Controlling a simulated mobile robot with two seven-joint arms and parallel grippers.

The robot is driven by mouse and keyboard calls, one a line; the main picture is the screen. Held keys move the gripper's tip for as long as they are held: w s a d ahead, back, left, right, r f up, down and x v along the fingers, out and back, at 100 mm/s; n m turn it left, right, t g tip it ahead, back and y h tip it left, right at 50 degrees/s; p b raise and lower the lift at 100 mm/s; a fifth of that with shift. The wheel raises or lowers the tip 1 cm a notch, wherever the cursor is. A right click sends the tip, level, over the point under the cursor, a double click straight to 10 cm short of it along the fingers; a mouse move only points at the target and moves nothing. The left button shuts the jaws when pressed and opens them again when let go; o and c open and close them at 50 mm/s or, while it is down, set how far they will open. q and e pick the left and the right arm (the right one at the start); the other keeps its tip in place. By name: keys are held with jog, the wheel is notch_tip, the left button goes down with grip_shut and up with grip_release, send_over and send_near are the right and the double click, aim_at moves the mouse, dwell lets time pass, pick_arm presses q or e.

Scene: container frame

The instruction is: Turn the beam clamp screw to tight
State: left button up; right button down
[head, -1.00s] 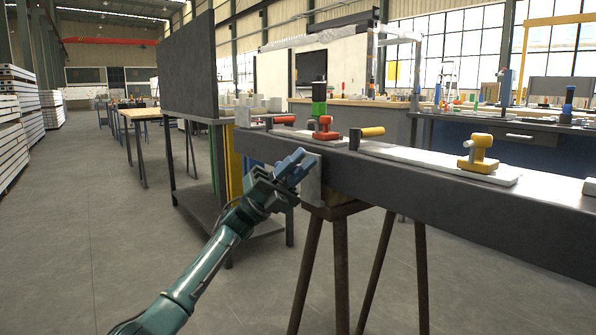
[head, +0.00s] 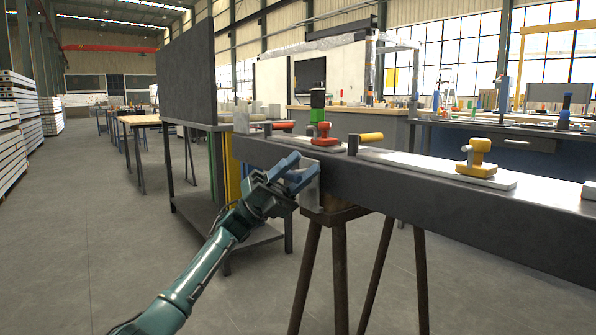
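The dark grey beam (head: 420,195) runs from the middle to the right edge, resting on a trestle. A light grey metal plate, seemingly part of the beam clamp (head: 311,188), sits against the beam's near side by its left end. My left gripper (head: 294,172), with blue fingers, is at this plate, its fingertips touching or very close to it. The two fingers show as separate blue bars. The clamp screw is not visible; the fingers may hide it, and I cannot tell whether they hold anything. My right gripper is out of view.
On the beam lie light plates with a red clamp-like fixture (head: 324,135), a yellow one (head: 477,158) and a yellow-handled part (head: 369,137). A trestle (head: 340,213) stands below. A table with an upright dark panel (head: 188,75) is behind left.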

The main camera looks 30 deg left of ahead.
pick_arm(q)
jog(key=p+v, duration=0.1)
jog(key=v, duration=1.2)
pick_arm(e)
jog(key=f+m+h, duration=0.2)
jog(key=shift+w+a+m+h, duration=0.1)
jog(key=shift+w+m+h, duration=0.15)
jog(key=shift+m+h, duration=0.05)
pick_arm(q)
jog(key=shift+f, duration=0.1)
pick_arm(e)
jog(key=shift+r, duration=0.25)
